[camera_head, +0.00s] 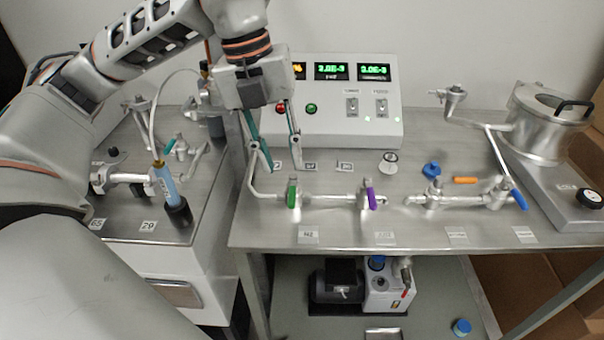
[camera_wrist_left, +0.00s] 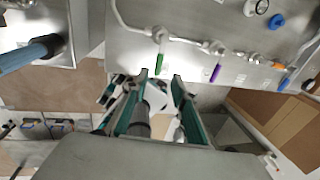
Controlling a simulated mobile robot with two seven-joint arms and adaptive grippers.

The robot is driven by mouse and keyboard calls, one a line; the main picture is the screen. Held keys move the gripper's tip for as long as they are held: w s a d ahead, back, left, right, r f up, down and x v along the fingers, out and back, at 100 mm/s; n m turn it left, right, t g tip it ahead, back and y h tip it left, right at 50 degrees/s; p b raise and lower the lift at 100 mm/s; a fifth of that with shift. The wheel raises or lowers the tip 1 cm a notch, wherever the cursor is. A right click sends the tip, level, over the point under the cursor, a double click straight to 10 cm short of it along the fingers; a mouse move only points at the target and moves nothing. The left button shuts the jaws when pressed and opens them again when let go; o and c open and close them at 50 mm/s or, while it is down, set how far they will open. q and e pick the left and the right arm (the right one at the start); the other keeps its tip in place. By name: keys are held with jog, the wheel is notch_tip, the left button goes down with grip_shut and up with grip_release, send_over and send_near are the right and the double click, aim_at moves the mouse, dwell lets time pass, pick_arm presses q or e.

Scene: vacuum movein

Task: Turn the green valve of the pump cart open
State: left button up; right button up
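The green valve handle (camera_head: 292,195) is on the pipe along the front of the metal cart top. It points across the pipe. In the left wrist view the green handle (camera_wrist_left: 159,64) lies just beyond the gap between the fingertips. My left gripper (camera_head: 283,168) points down above and behind the valve in the head view, its two fingers apart with nothing between them. It also shows open in the left wrist view (camera_wrist_left: 160,75). I see no contact with the handle. My right gripper is in neither view.
The purple valve (camera_head: 369,196) is right of the green one, then orange (camera_head: 465,180) and blue (camera_head: 519,199) handles. A control box (camera_head: 345,125) stands behind. A pump (camera_head: 388,290) sits below.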

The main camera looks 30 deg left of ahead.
aim_at(291, 195)
pick_arm(q)
jog(key=f, duration=0.4)
jog(key=d+f+b, duration=0.1)
jog(key=f, duration=0.1)
jog(key=shift+f, duration=0.3)
jog(key=shift+w+d+f, duration=0.1)
jog(key=shift+d+f, duration=0.05)
jog(key=shift+f, duration=0.25)
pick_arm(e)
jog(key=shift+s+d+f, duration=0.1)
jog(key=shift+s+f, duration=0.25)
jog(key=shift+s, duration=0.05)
pick_arm(q)
jog(key=c, duration=0.6)
grip_shut()
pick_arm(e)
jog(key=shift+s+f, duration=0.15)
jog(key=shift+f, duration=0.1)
